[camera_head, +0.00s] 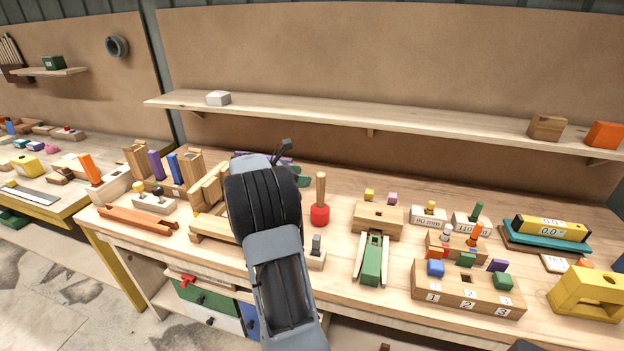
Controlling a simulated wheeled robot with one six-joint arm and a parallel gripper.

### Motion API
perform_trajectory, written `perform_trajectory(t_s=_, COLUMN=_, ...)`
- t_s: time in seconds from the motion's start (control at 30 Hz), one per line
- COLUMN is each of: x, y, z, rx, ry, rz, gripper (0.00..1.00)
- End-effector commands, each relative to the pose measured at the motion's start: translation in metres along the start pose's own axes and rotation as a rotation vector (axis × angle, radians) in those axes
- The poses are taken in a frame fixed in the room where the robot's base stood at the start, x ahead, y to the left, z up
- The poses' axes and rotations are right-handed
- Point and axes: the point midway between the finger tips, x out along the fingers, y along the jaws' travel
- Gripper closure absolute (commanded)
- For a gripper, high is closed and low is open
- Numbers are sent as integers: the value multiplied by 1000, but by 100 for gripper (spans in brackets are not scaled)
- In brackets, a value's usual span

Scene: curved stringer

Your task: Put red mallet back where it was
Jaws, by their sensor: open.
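The red mallet (320,214) stands upright on the workbench, its red head down and its wooden handle pointing up. It is just right of my arm, near the middle of the bench, and stands apart from the things around it. My gripper (286,147) is at the far end of my arm, to the left of the mallet and towards the back of the bench. It is open and does not hold the mallet. Most of it is hidden behind my own arm link, so its fingertips are hard to make out.
A small grey-topped block (316,252) sits in front of the mallet. A wooden block with a green piece (372,262) stands to its right. Wooden racks (190,170) crowd the left side. A numbered block (468,290) is at front right. A shelf (400,118) runs above.

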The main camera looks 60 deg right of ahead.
Motion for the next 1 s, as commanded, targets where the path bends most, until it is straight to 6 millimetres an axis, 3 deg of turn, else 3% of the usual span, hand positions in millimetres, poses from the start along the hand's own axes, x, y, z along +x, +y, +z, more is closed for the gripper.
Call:
perform_trajectory(t_s=0.13, x=-17, y=1, z=0, rx=0, ry=-1, rz=2, gripper=41)
perform_trajectory(t_s=0.43, x=-34, y=-2, z=-1, rx=21, ry=19, rz=9, gripper=41)
perform_trajectory(t_s=0.57, x=-70, y=-20, z=-13, rx=146, ry=143, rz=52, gripper=41)
perform_trajectory(t_s=0.67, x=-119, y=-50, z=-35, rx=320, ry=331, rz=83, gripper=41)
perform_trajectory(t_s=0.8, x=-189, y=-109, z=-75, rx=586, ry=654, rz=50, gripper=41)
perform_trajectory(t_s=1.0, x=-260, y=-197, z=-125, rx=875, ry=1053, rz=-148, gripper=41)
